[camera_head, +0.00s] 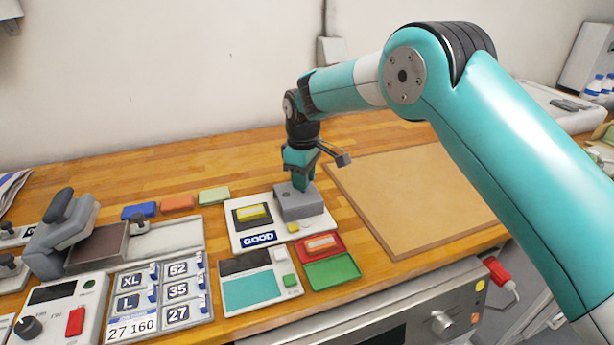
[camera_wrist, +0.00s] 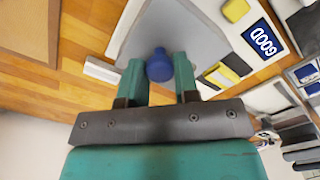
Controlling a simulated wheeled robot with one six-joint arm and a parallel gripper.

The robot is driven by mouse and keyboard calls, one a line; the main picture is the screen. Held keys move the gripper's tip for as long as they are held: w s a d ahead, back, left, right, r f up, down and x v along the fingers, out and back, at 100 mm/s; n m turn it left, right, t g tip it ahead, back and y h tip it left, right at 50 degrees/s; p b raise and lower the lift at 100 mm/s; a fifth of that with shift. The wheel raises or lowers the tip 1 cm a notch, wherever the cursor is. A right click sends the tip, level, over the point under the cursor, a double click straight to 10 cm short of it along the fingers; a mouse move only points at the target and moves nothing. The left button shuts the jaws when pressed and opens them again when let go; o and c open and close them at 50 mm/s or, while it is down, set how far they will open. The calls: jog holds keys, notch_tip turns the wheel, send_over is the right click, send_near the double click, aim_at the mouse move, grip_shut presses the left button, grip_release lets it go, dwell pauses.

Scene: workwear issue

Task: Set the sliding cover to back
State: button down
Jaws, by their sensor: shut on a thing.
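A grey block (camera_head: 298,203), which looks like the sliding cover, sits on the right part of a white plate (camera_head: 240,236) with a "GOOD" label. In the wrist view the grey block (camera_wrist: 200,40) carries a round blue knob (camera_wrist: 159,66). My gripper (camera_head: 301,182) points down over the block. Its two fingers (camera_wrist: 159,78) are shut on the blue knob, one on each side. In the head view the fingers hide the knob. A yellow piece in a black frame (camera_head: 252,212) lies uncovered on the plate, left of the block.
A red and green case (camera_head: 332,270) and a teal-screened device (camera_head: 252,290) stand in front of the plate. Blue, orange and green blocks (camera_head: 177,204) lie behind left. A brown-floored tray with a pale lid (camera_head: 165,240) is at left. A bare tan board (camera_head: 410,200) is at right.

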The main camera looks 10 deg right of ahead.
jog(key=c, duration=0.9)
grip_release()
jog(key=shift+w+d, duration=0.15)
jog(key=shift+d, duration=0.15)
jog(key=shift+o, duration=0.2)
jog(key=shift+a, duration=0.1)
jog(key=shift+r, duration=0.2)
notch_tip(320, 180, up, 17)
jog(key=b, duration=0.1)
